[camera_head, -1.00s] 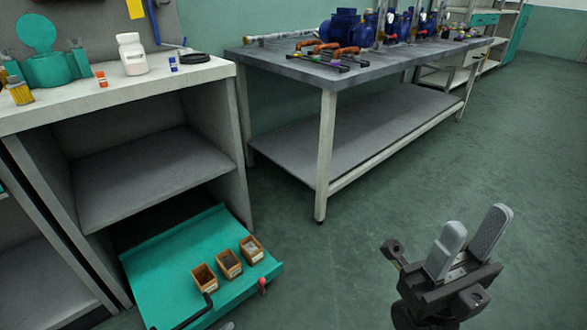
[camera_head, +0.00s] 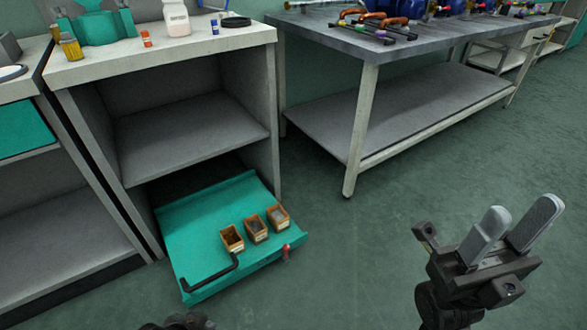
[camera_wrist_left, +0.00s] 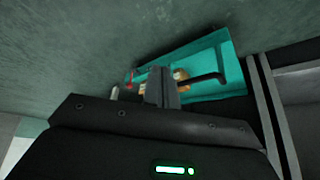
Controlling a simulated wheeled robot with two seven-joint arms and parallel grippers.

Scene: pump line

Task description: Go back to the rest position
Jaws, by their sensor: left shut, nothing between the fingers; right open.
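My right gripper (camera_head: 523,212) is at the lower right of the head view, its two grey fingers apart and empty, over open floor. Of my left gripper, only a dark part shows at the bottom edge of the head view. In the left wrist view its fingers (camera_wrist_left: 161,86) are shut together with nothing between them. Beyond them is an open teal drawer (camera_head: 195,235), which also shows in the left wrist view (camera_wrist_left: 205,58). The drawer has a black handle and holds three small wooden boxes (camera_head: 256,229). The fingers hide part of the boxes in the wrist view.
The drawer juts from a grey cabinet (camera_head: 200,45) with a white bottle (camera_head: 176,18) and a teal fixture (camera_head: 97,22) on top. A metal workbench (camera_head: 365,45) with tools and pump parts stands behind. The green floor (camera_head: 350,260) between is clear.

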